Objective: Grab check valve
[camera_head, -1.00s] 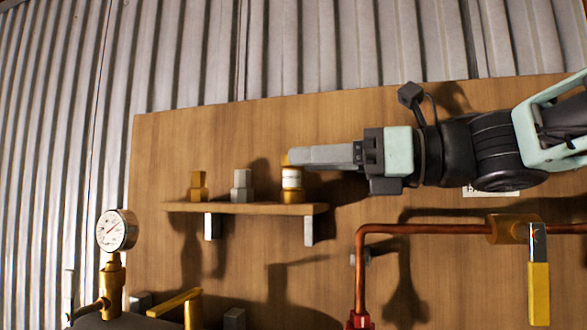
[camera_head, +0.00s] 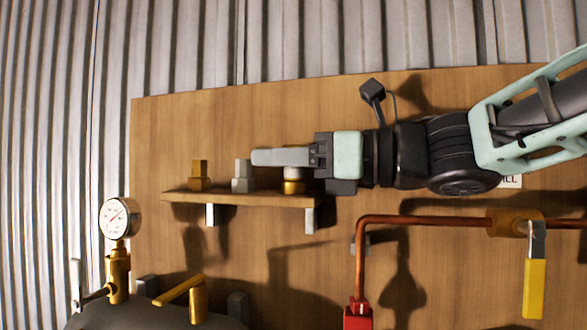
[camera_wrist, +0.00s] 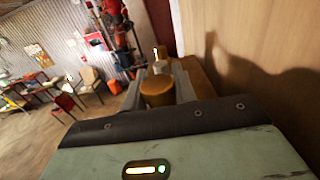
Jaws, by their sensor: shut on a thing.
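A brass fitting with a pale band, likely the check valve (camera_head: 293,187), stands at the right end of the wooden shelf (camera_head: 240,199). My gripper (camera_head: 268,157) comes in from the right, its grey fingers across the fitting's upper part, hiding its top. In the wrist view a round brass top (camera_wrist: 157,92) sits between the two fingers, and my gripper is shut on it. In the head view the fitting's base appears to be at shelf level; whether it touches the shelf is hard to tell.
A grey fitting (camera_head: 242,176) stands close by, just left of and below my fingertips. A brass hex fitting (camera_head: 199,175) is farther left. Below are a pressure gauge (camera_head: 119,217), a copper pipe (camera_head: 430,220) and a yellow-handled valve (camera_head: 535,287). Space above the shelf is clear.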

